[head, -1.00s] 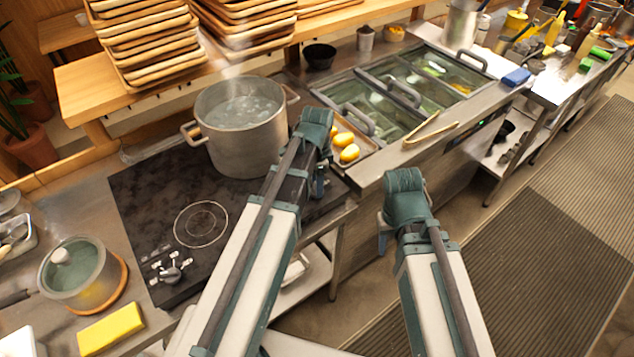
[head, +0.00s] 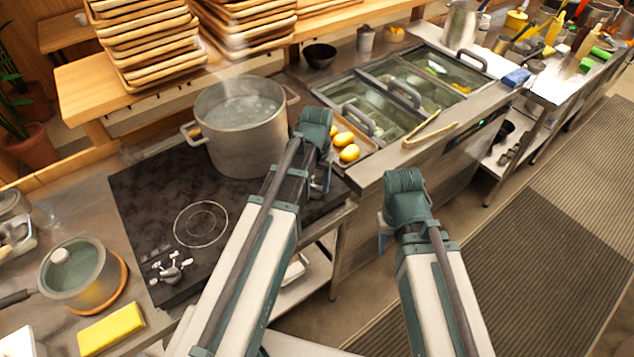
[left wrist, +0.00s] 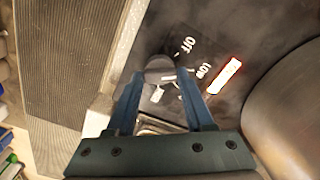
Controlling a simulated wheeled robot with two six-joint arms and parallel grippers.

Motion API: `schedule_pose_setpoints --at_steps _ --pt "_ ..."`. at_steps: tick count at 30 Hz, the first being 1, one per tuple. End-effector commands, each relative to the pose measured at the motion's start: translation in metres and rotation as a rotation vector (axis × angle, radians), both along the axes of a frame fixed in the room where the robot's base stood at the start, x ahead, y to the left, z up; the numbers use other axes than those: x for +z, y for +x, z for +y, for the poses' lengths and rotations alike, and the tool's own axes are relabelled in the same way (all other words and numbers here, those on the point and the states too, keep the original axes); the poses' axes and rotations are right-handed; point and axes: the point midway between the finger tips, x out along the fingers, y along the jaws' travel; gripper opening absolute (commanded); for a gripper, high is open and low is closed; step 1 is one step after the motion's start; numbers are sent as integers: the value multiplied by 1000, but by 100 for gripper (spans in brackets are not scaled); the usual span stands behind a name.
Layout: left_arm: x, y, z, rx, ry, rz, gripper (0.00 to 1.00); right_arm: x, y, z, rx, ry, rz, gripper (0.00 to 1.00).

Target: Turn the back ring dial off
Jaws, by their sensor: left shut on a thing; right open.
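In the left wrist view the back ring dial (left wrist: 159,66) is a round grey knob on the dark hob, between the tips of my left gripper (left wrist: 160,82). The gripper is shut on it. Printed words OFF and LOW stand beside the dial, and a red-edged bright label (left wrist: 225,76) glows further along. In the head view my left gripper (head: 320,187) is low over the hob's right side, and the arm hides most of the dial. My right gripper (head: 383,232) hangs open and empty in front of the counter.
A large steaming pot (head: 243,135) stands on the back of the black hob (head: 150,205), close to my left arm. A front dial (head: 172,273) sits near a bare front ring (head: 201,224). A tray of yellow items (head: 349,153) is just right of my left arm.

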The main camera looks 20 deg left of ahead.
Motion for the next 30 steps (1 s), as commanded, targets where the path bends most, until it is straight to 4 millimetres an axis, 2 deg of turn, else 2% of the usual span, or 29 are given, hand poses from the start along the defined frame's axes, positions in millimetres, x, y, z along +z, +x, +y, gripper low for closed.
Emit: schedule_pose_setpoints --at_steps 15,30 --pt "0 0 0 437 0 0 0 0 0 0 0 0 0 50" --pt "0 0 0 620 0 0 0 0 0 0 0 0 0 50"
